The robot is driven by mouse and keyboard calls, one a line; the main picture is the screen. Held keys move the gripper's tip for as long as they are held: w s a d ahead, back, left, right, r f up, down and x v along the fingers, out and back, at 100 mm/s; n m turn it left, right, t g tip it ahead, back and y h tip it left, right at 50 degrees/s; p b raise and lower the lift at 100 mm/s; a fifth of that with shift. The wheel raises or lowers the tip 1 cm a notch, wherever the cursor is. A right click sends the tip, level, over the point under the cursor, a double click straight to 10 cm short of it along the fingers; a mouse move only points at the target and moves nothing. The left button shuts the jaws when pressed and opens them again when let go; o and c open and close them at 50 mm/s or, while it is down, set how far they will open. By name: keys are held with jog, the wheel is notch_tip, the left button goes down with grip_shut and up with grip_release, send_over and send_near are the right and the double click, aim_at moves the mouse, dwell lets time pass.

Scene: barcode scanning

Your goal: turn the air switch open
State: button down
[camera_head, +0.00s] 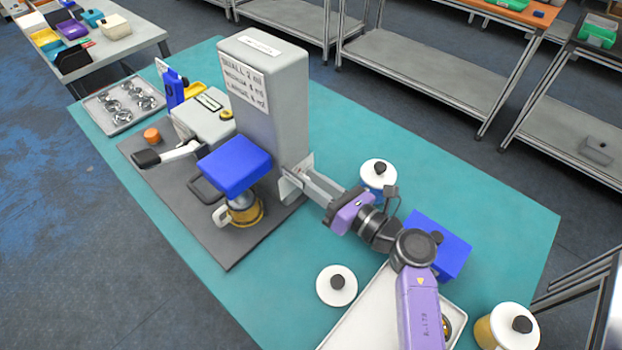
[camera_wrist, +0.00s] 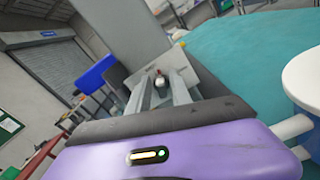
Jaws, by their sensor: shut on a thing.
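The tall grey machine column (camera_head: 262,100) stands on a dark base plate. A light metal plate (camera_wrist: 183,72) sticks out low on its side, and it also shows in the head view (camera_head: 300,166). The air switch (camera_wrist: 160,81), a small knob with a dark and reddish top, sits at this plate in the wrist view. My gripper (camera_wrist: 158,85) reaches in level from the right, with its two fingers on either side of the switch and shut on it. In the head view my gripper (camera_head: 300,180) hides the switch, so its turn angle cannot be told there.
White-lidded jars (camera_head: 378,174) (camera_head: 337,286) (camera_head: 506,328), a blue box (camera_head: 440,240) and a white tray (camera_head: 350,330) lie near my arm. The teal table (camera_head: 480,200) is clear at the right.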

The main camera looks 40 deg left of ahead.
jog(key=m+p, duration=0.1)
jog(key=m, duration=0.3)
jog(key=m+p, duration=0.2)
jog(key=m, duration=0.3)
jog(key=f+m+p, duration=0.1)
jog(key=m, duration=0.3)
jog(key=shift+w+d+m+p, duration=0.1)
jog(key=shift+w+m+p, duration=0.2)
jog(key=shift+w+m, duration=0.1)
jog(key=shift+f, duration=0.1)
jog(key=c, duration=1.5)
grip_release()
jog(key=shift+s+d, duration=0.15)
jog(key=shift+d, duration=1.8)
jog(key=shift+s+d, duration=0.15)
jog(key=shift+d, duration=1.75)
